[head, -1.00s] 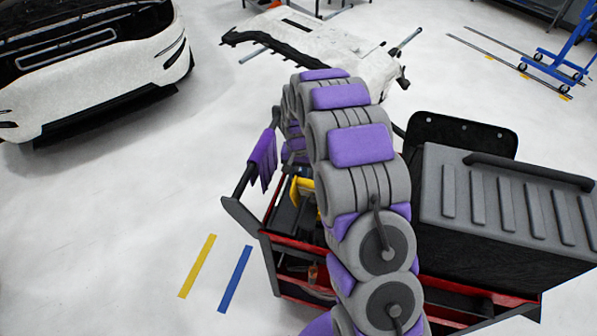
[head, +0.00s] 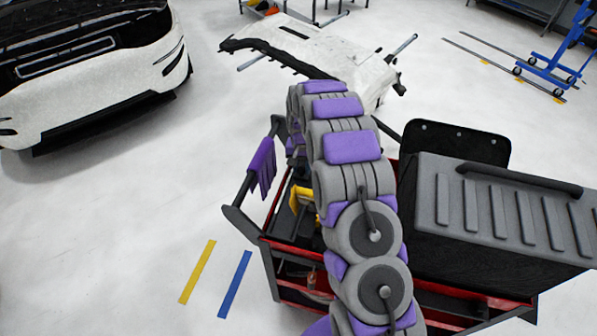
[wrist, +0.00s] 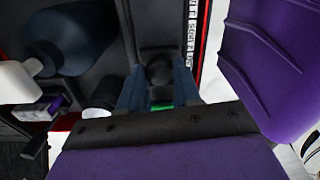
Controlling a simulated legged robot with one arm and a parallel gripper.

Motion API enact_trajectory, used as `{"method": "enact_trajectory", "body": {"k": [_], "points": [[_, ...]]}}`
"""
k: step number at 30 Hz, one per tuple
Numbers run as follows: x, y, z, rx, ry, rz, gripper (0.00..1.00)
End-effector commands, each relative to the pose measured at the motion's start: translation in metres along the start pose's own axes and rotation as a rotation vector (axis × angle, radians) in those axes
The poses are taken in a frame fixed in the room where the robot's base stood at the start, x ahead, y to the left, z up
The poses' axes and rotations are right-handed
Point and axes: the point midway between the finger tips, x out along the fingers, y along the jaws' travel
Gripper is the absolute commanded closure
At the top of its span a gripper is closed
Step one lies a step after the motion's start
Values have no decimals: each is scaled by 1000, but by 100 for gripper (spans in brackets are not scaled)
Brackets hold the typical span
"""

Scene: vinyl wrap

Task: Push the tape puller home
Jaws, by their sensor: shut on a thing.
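In the wrist view, my gripper (wrist: 158,88) reaches down into the dark cart top. Its two dark blue-grey fingers stand either side of a dark piece with a rounded knob (wrist: 158,72), which I take to be the tape puller. The fingers are closed on it. A small green patch (wrist: 161,103) shows just below, between the fingers. The piece's far end lies in a dark channel, and how deep it sits cannot be told. In the head view my arm hides the gripper and the puller.
The red cart (head: 277,262) carries a yellow item (head: 302,198) and a large grey case (head: 505,205) at right. A purple cloth (head: 262,166) hangs on its handle. Floor at left is open.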

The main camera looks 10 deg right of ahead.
Motion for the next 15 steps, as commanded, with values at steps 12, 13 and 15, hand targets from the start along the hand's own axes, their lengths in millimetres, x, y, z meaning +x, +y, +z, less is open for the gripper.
{"method": "enact_trajectory", "body": {"k": [12,13,15], "points": [[-1,3,-24,0,4,-1,100],[-1,3,-24,0,5,-1,100],[-1,3,-25,0,6,-2,100]]}}
